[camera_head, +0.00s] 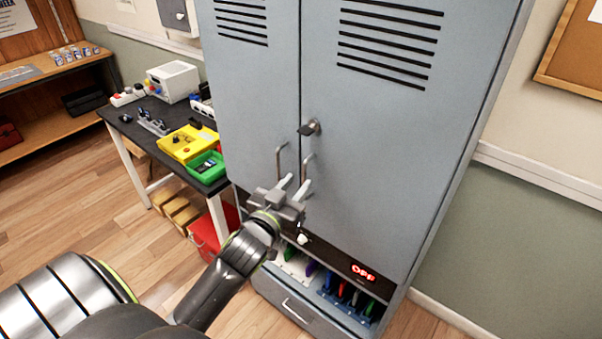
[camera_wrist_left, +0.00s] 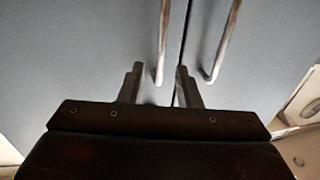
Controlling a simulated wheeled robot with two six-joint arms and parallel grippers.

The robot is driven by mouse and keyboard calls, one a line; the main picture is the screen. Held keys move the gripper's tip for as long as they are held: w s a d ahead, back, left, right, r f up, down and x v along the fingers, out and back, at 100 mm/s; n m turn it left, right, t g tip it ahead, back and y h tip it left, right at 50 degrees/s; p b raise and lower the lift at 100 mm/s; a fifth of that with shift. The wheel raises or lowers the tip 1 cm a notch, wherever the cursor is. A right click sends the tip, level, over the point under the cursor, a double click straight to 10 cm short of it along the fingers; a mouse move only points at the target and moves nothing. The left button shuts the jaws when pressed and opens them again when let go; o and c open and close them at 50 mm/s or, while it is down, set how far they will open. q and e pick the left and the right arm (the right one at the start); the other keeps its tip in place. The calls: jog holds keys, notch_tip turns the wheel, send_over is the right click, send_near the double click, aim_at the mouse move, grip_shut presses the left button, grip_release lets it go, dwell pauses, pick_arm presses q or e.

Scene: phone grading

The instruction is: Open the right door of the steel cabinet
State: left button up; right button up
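The grey steel cabinet (camera_head: 395,130) stands ahead with both doors closed. Its right door (camera_head: 365,165) has a bar handle (camera_head: 306,172) beside the centre seam and a dark knob or lock (camera_head: 310,127) above it. The left door (camera_head: 245,95) has a matching handle (camera_head: 279,160). My left gripper (camera_head: 293,186) is open and empty at the lower ends of the handles. In the left wrist view, the left door's handle (camera_wrist_left: 164,40) ends between the fingertips (camera_wrist_left: 157,76); the right door's handle (camera_wrist_left: 225,40) is right of both fingers. Contact cannot be told. My right gripper is out of view.
Below the doors are a shelf with coloured items, a red OFF display (camera_head: 363,272) and a drawer (camera_head: 300,306). A black table (camera_head: 128,128) with yellow (camera_head: 187,143) and green (camera_head: 205,166) trays stands left of the cabinet.

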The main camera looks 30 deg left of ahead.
pick_arm(q)
jog(key=shift+w+a, duration=0.2)
jog(key=shift+w, duration=1.35)
grip_shut()
